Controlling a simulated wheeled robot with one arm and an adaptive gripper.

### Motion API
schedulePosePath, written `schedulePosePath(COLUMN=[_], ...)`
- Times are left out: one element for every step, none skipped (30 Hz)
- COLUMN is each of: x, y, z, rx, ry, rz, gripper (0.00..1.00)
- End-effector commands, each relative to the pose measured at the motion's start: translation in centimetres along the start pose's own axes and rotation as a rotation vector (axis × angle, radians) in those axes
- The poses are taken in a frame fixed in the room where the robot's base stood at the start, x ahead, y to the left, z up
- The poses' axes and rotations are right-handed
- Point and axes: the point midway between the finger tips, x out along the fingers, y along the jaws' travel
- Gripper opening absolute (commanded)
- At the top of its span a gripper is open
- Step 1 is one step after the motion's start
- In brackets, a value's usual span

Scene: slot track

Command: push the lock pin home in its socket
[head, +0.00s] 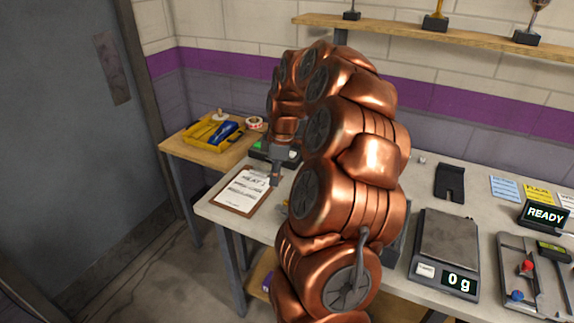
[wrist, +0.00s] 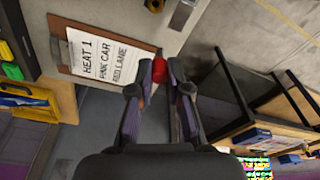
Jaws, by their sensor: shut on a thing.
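My gripper (head: 275,179) hangs over the clipboard on the workbench, fingers pointing down. In the wrist view my gripper (wrist: 160,82) is shut on a small red thing (wrist: 160,67) between its fingertips. Only part of that red thing shows, and I cannot tell whether it is the lock pin. At the right of the head view lies a grey plate (head: 548,290) with a red knob (head: 527,266) and a blue knob (head: 516,295). I cannot make out the socket in either view.
The clipboard (head: 241,192) lies at the bench's left end; its sheet reads HEAT 1 in the wrist view (wrist: 93,55). A scale (head: 446,243) reading 0 g and a READY display (head: 544,215) stand right. A yellow tray (head: 208,133) is on the side table. My arm hides the bench middle.

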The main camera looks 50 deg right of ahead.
Motion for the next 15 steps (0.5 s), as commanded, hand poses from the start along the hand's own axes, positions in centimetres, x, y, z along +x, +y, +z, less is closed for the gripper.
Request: schedulePosePath(x=[-1.0, -1.3, -1.7, -1.9, -2.0, -2.2, -2.3, -2.4, -2.4, -2.4, -2.4, -2.4, -2.4, -2.4, -2.4], y=[0.3, 0.4, 0.4, 0.4, 0.4, 0.4, 0.4, 0.4, 0.4, 0.4, 0.4, 0.4, 0.4, 0.4, 0.4], z=[1.0, 1.4, 2.0, 2.3, 2.5, 2.8, 2.9, 3.0, 3.1, 3.1, 3.1, 3.1, 3.1, 3.1, 3.1], rx=[-0.02, -0.035, -0.052, -0.064, -0.074, -0.083, -0.089, -0.093, -0.096, -0.098, -0.099, -0.099, -0.099, -0.099, -0.099], ry=[0.0, 0.0, 0.0, -0.001, -0.001, -0.001, -0.001, -0.001, 0.0, 0.0, 0.0, 0.0, 0.0, 0.0, 0.0], rz=[0.001, 0.0, -0.003, -0.005, -0.008, -0.01, -0.012, -0.013, -0.013, -0.014, -0.014, -0.014, -0.014, -0.014, -0.014], gripper=[0.0, 0.0, 0.0, 0.0, 0.0, 0.0, 0.0, 0.0, 0.0, 0.0, 0.0, 0.0, 0.0, 0.0, 0.0])
